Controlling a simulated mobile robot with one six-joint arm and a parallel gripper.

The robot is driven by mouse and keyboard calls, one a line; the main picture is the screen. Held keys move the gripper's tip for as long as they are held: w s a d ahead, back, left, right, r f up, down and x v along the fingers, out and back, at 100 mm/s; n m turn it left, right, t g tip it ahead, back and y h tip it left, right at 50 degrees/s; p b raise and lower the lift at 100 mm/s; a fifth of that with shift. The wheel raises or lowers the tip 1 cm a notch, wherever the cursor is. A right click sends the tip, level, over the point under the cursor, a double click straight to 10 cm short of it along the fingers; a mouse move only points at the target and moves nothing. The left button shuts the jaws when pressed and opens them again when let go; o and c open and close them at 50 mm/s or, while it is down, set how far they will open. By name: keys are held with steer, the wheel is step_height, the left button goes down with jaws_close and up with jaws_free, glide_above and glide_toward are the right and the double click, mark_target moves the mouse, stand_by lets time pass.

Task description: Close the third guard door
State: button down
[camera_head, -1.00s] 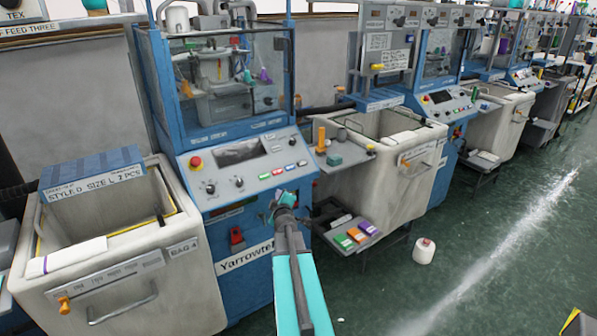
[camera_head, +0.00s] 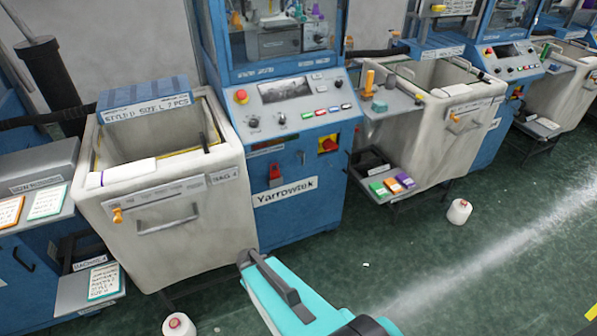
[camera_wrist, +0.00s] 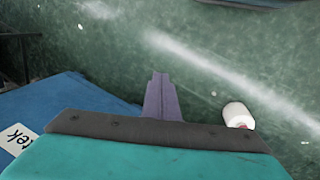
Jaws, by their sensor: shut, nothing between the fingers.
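The nearest blue machine has a clear guard door (camera_head: 275,65) in a blue frame above its control panel. It looks shut, but its top is cut off. Farther right, another clear guard (camera_head: 510,12) shows only its lower part. I cannot tell which door is the third. My gripper (camera_wrist: 160,80) is shut and empty in the wrist view, with floor beyond its purple-grey fingers. In the head view my arm is low in front of the nearest machine, apart from every guard door; the fingers are not clearly seen there.
A grey bin (camera_head: 170,225) stands left of the nearest machine, another bin (camera_head: 430,125) right of it. A small tray (camera_head: 390,188) with coloured boxes sticks out low. The green floor at right is clear.

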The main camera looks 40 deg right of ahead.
steer(key=s+a+f+g+y, duration=0.2)
steer(key=s+a+g, duration=0.3)
steer(key=s+a, duration=1)
steer(key=s, duration=0.4)
steer(key=shift+a+f+n+g+y, duration=0.2)
steer(key=shift+n+g+y, duration=0.1)
steer(key=shift+y, duration=0.1)
steer(key=shift+w+a, duration=0.1)
